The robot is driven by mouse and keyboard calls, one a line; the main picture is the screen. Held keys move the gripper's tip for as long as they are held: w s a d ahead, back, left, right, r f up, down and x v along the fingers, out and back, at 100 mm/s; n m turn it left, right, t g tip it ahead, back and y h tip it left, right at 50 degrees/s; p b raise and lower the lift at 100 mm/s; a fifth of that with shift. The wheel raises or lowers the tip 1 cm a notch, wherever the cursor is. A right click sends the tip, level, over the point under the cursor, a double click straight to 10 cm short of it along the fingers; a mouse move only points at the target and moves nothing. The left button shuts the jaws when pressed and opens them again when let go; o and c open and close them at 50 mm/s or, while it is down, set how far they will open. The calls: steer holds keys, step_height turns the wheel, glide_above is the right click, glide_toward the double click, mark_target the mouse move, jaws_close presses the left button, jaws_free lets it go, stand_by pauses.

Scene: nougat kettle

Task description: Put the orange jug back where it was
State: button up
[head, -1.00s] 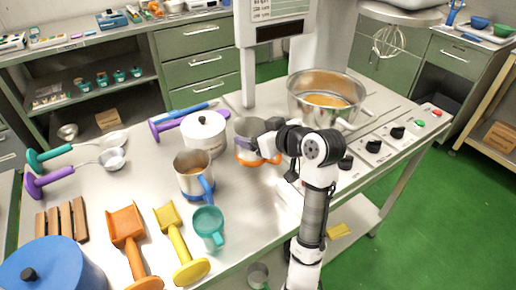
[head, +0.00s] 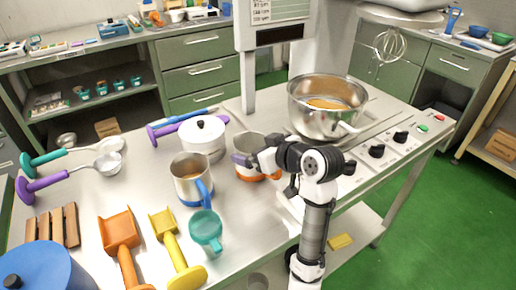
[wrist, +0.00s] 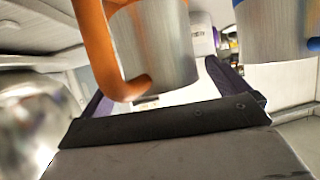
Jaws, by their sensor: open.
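The orange jug (head: 248,146) is a metal jug with an orange base and handle. It stands upright on the steel table, between the white lidded pot and the large steel bowl. My gripper (head: 246,161) is open at its near side and hides part of it. In the wrist view the jug (wrist: 160,45) and its orange handle (wrist: 93,45) show between the two spread fingers (wrist: 163,88). I cannot tell whether the fingers touch it.
A blue-handled jug (head: 188,178) stands close on the left, with a teal mug (head: 207,230) in front. The white pot (head: 203,138) is behind left, the steel bowl (head: 325,108) behind right. Scoops (head: 122,235) and a blue pot (head: 40,268) fill the front left.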

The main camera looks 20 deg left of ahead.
steer(key=b+v, duration=0.1)
steer(key=v, duration=1.1)
steer(key=shift+r, duration=0.2)
stand_by(0.8)
